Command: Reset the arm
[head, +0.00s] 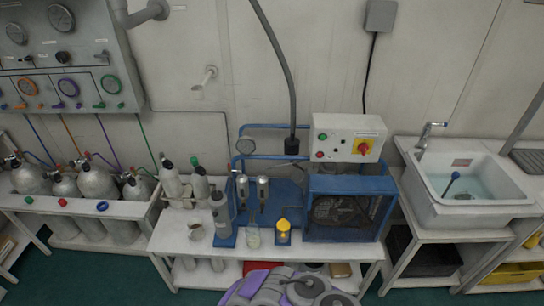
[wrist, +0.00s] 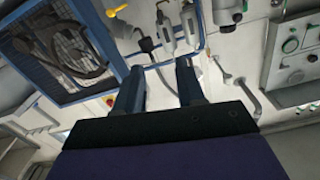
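My arm (head: 290,287), grey and purple, shows at the bottom centre of the head view, low in front of the white bench. It looks folded close to my body, and the frame edge cuts it off. My gripper (wrist: 157,80) shows in the wrist view. Its two dark fingers stand apart with a clear gap, and nothing is held between them. The fingertips are not clear in the head view. The wrist view is tilted and looks toward the bench equipment and the wall.
The white bench (head: 172,243) carries a blue-framed compressor (head: 345,215), a control box (head: 348,138), bottles and a yellow item (head: 283,230). Gas cylinders (head: 97,182) stand left under the gauge panel (head: 65,50). A sink (head: 470,190) is right. Green floor (head: 75,275) is clear at front left.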

